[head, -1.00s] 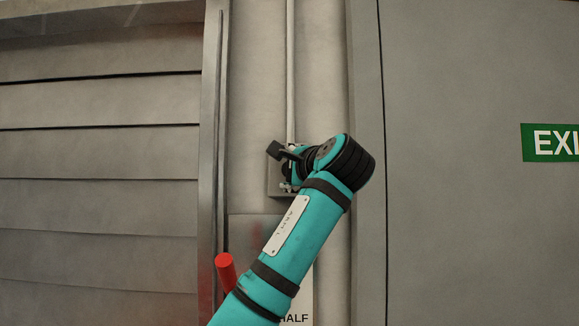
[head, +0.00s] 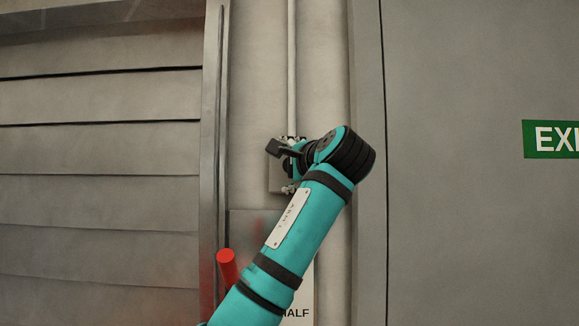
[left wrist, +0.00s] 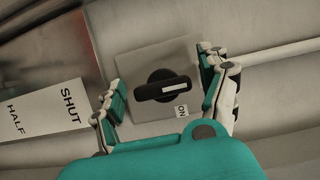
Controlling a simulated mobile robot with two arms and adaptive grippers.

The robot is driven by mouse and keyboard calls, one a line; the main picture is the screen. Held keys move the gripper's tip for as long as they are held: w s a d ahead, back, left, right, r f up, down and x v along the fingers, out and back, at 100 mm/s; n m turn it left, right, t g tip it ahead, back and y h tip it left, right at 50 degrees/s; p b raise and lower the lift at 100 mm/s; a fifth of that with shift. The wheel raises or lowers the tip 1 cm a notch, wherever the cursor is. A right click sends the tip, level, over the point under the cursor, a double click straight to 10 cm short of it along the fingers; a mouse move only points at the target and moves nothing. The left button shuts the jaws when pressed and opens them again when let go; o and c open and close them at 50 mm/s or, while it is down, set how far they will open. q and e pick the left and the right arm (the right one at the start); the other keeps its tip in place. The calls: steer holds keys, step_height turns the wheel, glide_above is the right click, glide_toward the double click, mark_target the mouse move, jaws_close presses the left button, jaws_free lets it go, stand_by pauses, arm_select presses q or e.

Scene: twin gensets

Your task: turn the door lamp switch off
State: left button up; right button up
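The door lamp switch is a black rotary knob (left wrist: 155,94) on a square grey plate (left wrist: 150,58) in the left wrist view. Its bar lies nearly level there, with a white mark toward the right end. An ON label (left wrist: 181,111) sits at the plate's lower right. My left gripper (left wrist: 162,72) is open, one finger on each side of the knob, with visible gaps to it. In the head view the gripper (head: 289,164) is in front of the plate (head: 274,178), and my wrist hides the knob. My right gripper is not in view.
A conduit (head: 291,70) runs up from the plate. A sign reading SHUT and HALF (left wrist: 45,112) and a red handle (head: 227,268) are below. A slatted shutter (head: 100,180) is left; a grey door panel (head: 460,230) with a green EXIT sign (head: 550,140) is right.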

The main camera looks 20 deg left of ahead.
arm_select(q)
steer(key=shift+s+d, duration=0.4)
steer(key=v, duration=1.1)
steer(key=shift+a, duration=0.1)
